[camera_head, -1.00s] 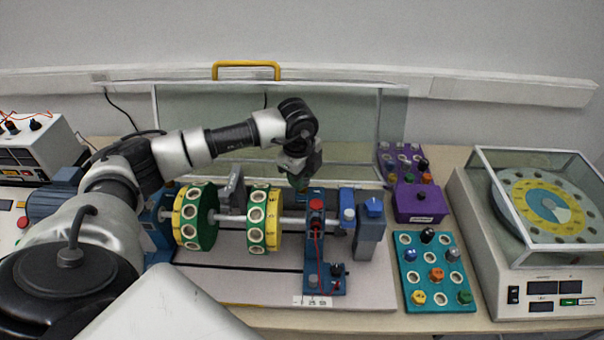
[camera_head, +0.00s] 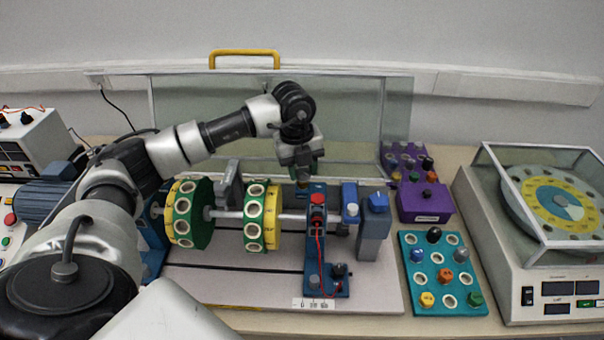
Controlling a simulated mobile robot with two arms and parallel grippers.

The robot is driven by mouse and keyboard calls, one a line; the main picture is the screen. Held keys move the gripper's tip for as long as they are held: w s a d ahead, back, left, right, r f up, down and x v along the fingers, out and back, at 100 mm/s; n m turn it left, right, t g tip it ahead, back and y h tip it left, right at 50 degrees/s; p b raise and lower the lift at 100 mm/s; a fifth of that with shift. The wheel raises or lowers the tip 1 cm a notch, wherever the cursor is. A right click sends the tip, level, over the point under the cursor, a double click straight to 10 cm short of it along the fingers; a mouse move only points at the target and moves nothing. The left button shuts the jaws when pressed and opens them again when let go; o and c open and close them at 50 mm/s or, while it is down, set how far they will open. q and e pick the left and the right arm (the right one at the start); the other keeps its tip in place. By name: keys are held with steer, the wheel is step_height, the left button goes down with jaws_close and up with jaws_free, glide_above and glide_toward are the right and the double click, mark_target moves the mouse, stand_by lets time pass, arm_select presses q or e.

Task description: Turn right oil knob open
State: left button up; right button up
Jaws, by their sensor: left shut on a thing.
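My left gripper (camera_head: 303,178) points down at the back end of the blue right bearing stand (camera_head: 313,262). It is shut on a small knob there, which I take to be the right oil knob; the fingers hide most of it, so its angle cannot be read. A red cap (camera_head: 317,198) sits on the stand just in front of the fingers. The shaft (camera_head: 229,214) carries two green-and-yellow discs, a left disc (camera_head: 189,214) and a right disc (camera_head: 263,215). My right gripper is not in view.
A blue-topped grey block (camera_head: 375,228) stands right of the bearing stand. A teal tray (camera_head: 409,240) of coloured plugs and a purple box (camera_head: 424,203) lie further right, beside a balancing machine (camera_head: 537,280). A clear guard with a yellow handle (camera_head: 244,52) stands behind.

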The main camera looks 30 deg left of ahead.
arm_select(q)
steer(key=m+b, duration=0.2)
steer(key=m, duration=0.3)
steer(key=shift+w+m+g, duration=0.1)
steer(key=shift+m+g, duration=0.2)
steer(key=shift+r+m+b, duration=0.1)
steer(key=shift+m+b, duration=0.8)
steer(key=shift+m, duration=1.3)
steer(key=o, duration=0.9)
steer(key=r+p, duration=0.2)
steer(key=r, duration=0.2)
steer(key=a+r+p, duration=0.1)
steer(key=r+p, duration=0.2)
steer(key=r, duration=0.1)
steer(key=r+p, duration=0.3)
steer(key=r, duration=0.1)
steer(key=shift+a, duration=0.2)
steer(key=shift+f, duration=0.1)
